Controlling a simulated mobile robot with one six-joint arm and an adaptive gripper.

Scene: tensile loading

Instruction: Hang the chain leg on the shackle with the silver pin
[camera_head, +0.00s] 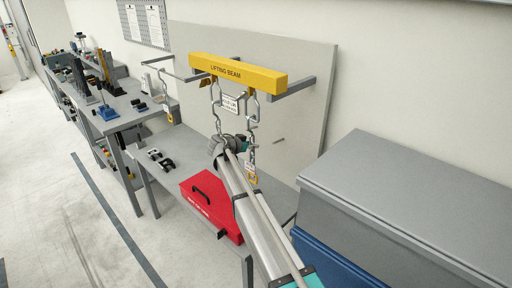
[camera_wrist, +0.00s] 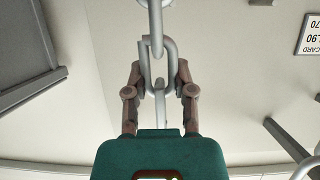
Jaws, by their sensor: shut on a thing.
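A yellow lifting beam (camera_head: 238,73) hangs at upper centre in the head view, with small fittings under it. A chain leg (camera_head: 217,118) runs from beneath the beam's left part down to my gripper (camera_head: 222,143). In the wrist view, my gripper (camera_wrist: 158,72) has its fingers closed on both sides of a grey chain link (camera_wrist: 171,60). Another chain (camera_head: 250,145) hangs to the right and ends in a yellow hook (camera_head: 252,180). The shackle pins are too small to tell by colour, and I cannot tell how the held chain's top meets the beam.
A white card (camera_head: 230,104) hangs between the chains. Below is a grey bench (camera_head: 150,178) with a red box (camera_head: 208,203) and small black parts (camera_head: 160,158). A workbench (camera_head: 130,118) stands left. A large grey cabinet (camera_head: 415,190) fills the right. The left floor is mostly clear.

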